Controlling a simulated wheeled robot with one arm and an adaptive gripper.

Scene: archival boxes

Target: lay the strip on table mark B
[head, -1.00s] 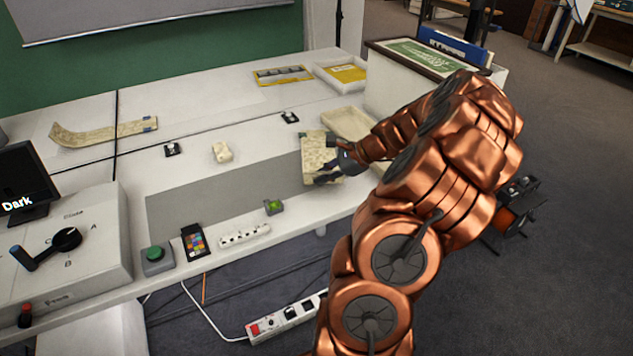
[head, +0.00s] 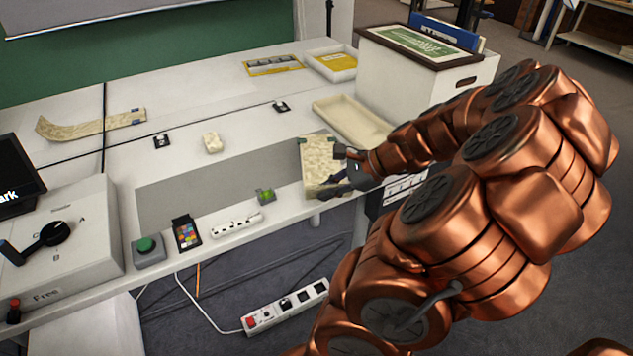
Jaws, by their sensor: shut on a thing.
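A long, pale mottled strip (head: 90,125) with a curled left end and blue tabs at its right end lies at the back left of the table. My gripper (head: 338,174) is at the table's front right, shut on a mottled beige slab (head: 318,160) with a greenish edge. The slab is at the table's front edge; whether it touches the table I cannot tell. Two small black-and-white markers, one left (head: 162,140) and one right (head: 281,106), are on the table. Their letters are too small to read.
A shallow cream tray (head: 335,104) and a large white box (head: 400,75) stand behind my gripper. The grey panel (head: 210,185) is mostly clear.

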